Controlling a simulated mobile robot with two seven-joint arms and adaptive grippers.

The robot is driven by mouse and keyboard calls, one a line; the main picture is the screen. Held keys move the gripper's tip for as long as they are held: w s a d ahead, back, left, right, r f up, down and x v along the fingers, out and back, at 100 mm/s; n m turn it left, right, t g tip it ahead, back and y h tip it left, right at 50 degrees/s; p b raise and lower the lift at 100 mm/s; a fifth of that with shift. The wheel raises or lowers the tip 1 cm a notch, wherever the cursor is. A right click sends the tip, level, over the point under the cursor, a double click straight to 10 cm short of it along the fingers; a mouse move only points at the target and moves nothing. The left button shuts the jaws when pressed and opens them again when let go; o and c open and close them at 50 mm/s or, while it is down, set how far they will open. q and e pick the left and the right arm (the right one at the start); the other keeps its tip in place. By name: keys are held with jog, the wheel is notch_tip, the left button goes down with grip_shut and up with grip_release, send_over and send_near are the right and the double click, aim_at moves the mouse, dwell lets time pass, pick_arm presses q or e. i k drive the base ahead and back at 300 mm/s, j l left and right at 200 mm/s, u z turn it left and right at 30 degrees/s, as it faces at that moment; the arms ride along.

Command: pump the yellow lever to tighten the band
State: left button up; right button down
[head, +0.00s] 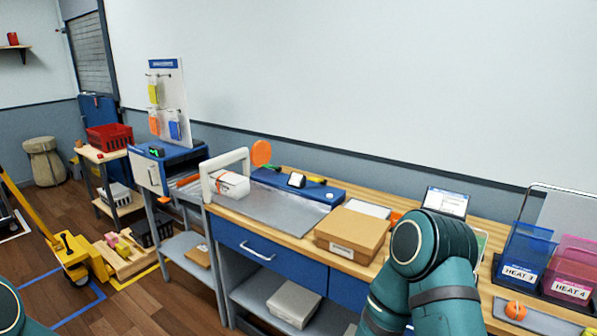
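No lever on a band tightener can be clearly made out. A small yellow-and-dark item (317,180) lies on the blue unit (325,190) at the back of the bench, too small to identify. A white arch (226,160) stands at the bench's left end, with a white package (230,185) at it. I cannot tell whether a band is around the package. An orange disc (261,153) stands beside the arch. Part of my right arm covers the bench front at the right, and a bit of my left arm shows at bottom left. Neither gripper is in view.
The wooden bench (290,232) runs along the wall, with a cardboard box (352,232), a tablet (446,201), blue bin (524,255) and pink bin (573,268). A yellow pallet jack (72,258) with a long yellow handle stands on the floor at left.

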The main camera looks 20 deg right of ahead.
aim_at(323, 182)
jog(key=i+u, duration=0.15)
jog(key=i, duration=0.35)
jog(key=i+l+u, duration=0.15)
jog(key=i, duration=0.35)
jog(key=i+l+u, duration=0.15)
jog(key=i, duration=0.35)
jog(key=l, duration=0.1)
